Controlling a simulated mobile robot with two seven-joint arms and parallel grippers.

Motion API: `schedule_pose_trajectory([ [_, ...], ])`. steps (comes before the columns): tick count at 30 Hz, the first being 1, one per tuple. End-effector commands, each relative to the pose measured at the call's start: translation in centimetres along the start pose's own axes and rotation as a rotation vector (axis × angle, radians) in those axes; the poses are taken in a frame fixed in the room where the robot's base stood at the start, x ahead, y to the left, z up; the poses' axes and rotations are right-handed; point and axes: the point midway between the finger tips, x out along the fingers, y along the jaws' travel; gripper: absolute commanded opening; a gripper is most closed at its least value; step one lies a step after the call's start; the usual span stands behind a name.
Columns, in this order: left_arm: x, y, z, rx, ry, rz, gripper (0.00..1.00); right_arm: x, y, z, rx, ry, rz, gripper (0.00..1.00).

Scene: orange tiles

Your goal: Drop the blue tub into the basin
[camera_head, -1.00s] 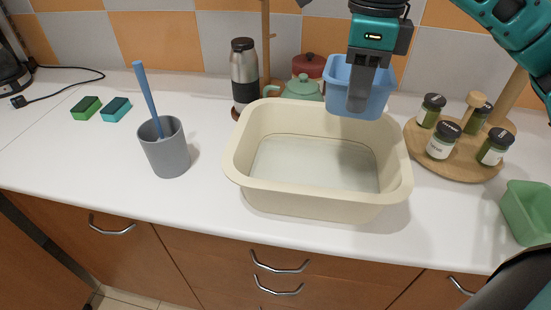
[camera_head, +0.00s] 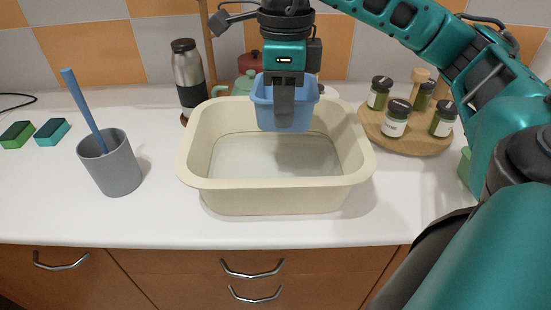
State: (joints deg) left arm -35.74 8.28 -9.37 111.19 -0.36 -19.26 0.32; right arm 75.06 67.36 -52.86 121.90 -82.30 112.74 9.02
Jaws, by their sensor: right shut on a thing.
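The blue tub (camera_head: 264,112) hangs upright from my right gripper (camera_head: 284,108), which is shut on its near wall. The tub is over the back middle of the basin and hides part of its rear rim. The cream basin (camera_head: 275,200) stands on the white counter, and its inside floor looks empty where it shows. The tub's underside is hidden, so I cannot tell its exact height above the basin floor. My left gripper is not in view.
A grey cup (camera_head: 112,168) with a blue-handled brush stands left of the basin. A flask (camera_head: 189,75) and a green teapot (camera_head: 243,84) are behind it. A round wooden board (camera_head: 400,142) with several jars is on the right. Two sponges (camera_head: 52,132) lie far left.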

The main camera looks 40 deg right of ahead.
Motion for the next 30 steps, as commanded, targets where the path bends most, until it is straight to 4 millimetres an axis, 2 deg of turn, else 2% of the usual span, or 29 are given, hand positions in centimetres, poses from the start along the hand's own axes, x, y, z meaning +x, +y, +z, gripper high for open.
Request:
schedule_pose_trajectory([
  [7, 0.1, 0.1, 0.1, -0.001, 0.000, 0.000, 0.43, 0.1, 0.0, 0.0, 0.000, 0.000, 0.000, 0.00],
  [8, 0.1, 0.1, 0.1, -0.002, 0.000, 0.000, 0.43, 0.1, 0.0, 0.0, 0.000, 0.000, 0.000, 0.15],
  [17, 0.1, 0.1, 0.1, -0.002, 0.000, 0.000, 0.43, 0.1, 0.0, 0.0, 0.000, 0.000, 0.000, 0.43],
  [25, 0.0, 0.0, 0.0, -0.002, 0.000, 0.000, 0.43, 0.0, 0.0, 0.0, 0.000, 0.000, 0.000, 0.43],
  [30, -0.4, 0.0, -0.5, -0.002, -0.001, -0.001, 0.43, -2.0, -0.1, 0.0, 0.002, -0.003, -0.002, 0.43],
])
